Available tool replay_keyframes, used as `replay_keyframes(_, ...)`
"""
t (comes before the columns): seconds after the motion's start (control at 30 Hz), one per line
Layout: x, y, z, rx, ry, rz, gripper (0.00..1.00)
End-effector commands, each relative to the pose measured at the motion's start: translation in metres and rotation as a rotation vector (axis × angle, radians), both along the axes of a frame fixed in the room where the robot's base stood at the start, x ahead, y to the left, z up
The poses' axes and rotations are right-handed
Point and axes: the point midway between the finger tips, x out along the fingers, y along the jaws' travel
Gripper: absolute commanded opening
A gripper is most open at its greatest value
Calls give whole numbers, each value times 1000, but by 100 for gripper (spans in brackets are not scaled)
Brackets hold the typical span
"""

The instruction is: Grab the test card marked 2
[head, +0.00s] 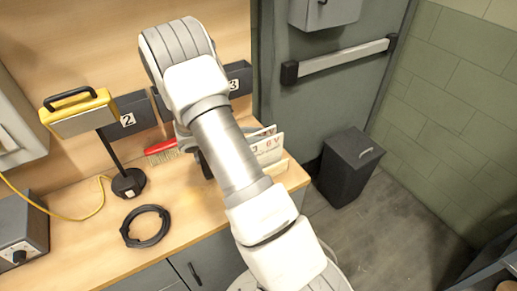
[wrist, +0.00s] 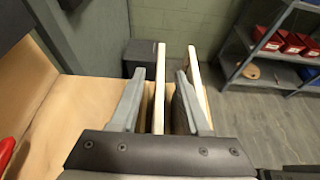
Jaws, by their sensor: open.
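My gripper (wrist: 161,74) is open in the wrist view, its two grey fingers pointing away from the camera. One thin upright card (wrist: 159,90), seen edge-on, stands between the fingers, with gaps visible beside it. A second upright card (wrist: 192,60) stands to its right, partly hidden by the right finger. In the head view my arm hides most of the gripper. A white card with red marks that look like "3 6V" (head: 269,149) stands in a wooden holder (head: 277,169) at the bench's right end. I cannot read a 2 on any card.
A wall bin labelled 2 (head: 132,112) and one labelled 3 (head: 238,76) hang behind the bench. A red-handled brush (head: 163,148), a black cable coil (head: 146,226) and a yellow lamp (head: 77,113) are left of my arm. A dark waste bin (head: 347,167) stands on the floor beyond.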

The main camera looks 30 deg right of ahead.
Motion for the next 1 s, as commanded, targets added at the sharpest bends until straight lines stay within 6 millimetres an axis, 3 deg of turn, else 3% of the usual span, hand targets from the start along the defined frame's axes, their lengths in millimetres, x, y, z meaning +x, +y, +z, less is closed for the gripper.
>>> replay_keyframes(0.23,0,-1,-1,0,-1,1,46)
replay_keyframes(0.5,0,-1,0,0,-1,1,0)
replay_keyframes(1.0,0,-1,0,-1,-1,1,0)
